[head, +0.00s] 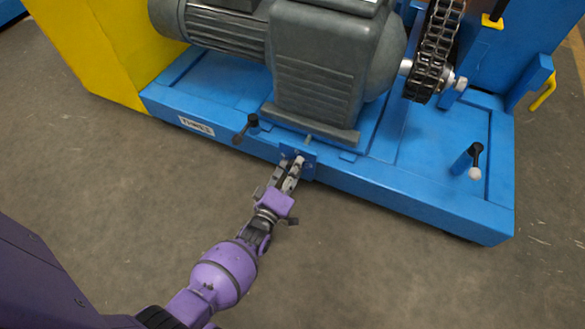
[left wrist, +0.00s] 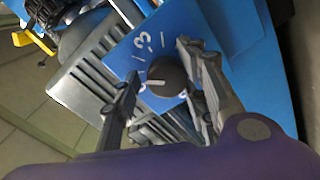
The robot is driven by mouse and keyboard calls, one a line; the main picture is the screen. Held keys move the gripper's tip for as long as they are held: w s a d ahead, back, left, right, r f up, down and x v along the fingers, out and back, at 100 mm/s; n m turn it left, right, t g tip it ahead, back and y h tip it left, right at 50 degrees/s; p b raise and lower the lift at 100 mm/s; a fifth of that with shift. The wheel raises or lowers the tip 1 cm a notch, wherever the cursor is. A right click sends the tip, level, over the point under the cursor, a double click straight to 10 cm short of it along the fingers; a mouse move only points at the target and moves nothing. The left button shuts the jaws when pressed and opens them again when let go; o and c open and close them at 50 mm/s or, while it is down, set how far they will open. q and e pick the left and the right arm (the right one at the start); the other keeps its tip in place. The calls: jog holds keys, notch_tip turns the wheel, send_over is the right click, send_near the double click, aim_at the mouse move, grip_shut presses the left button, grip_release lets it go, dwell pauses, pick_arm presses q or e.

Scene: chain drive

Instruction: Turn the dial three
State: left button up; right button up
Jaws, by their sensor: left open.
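The dial (left wrist: 168,76) is a dark round knob on a small blue plate (left wrist: 150,52) with white marks, among them a "3". A short white pointer line on the knob points to the left in the left wrist view. My left gripper (left wrist: 158,66) is open, with one finger on each side of the dial; I cannot tell if either finger touches it. In the head view my left gripper (head: 297,163) reaches the small blue plate (head: 309,170) on the front of the blue base, and the dial is mostly hidden behind the fingers. My right gripper is not in view.
A grey motor (head: 318,75) stands on the blue base frame (head: 420,203), with a chain (head: 436,50) at its right. Black-knobbed handles (head: 248,127) (head: 472,160) stick up near the front edge. A yellow block (head: 85,45) stands at left. The floor in front is clear.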

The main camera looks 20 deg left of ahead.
pick_arm(q)
jog(key=shift+c, duration=0.5)
grip_shut()
jog(key=m+p, duration=0.1)
jog(key=m, duration=0.3)
jog(key=shift+d, duration=0.2)
jog(key=shift+o, duration=0.5)
grip_release()
jog(key=shift+r, duration=0.1)
jog(key=shift+s, duration=0.1)
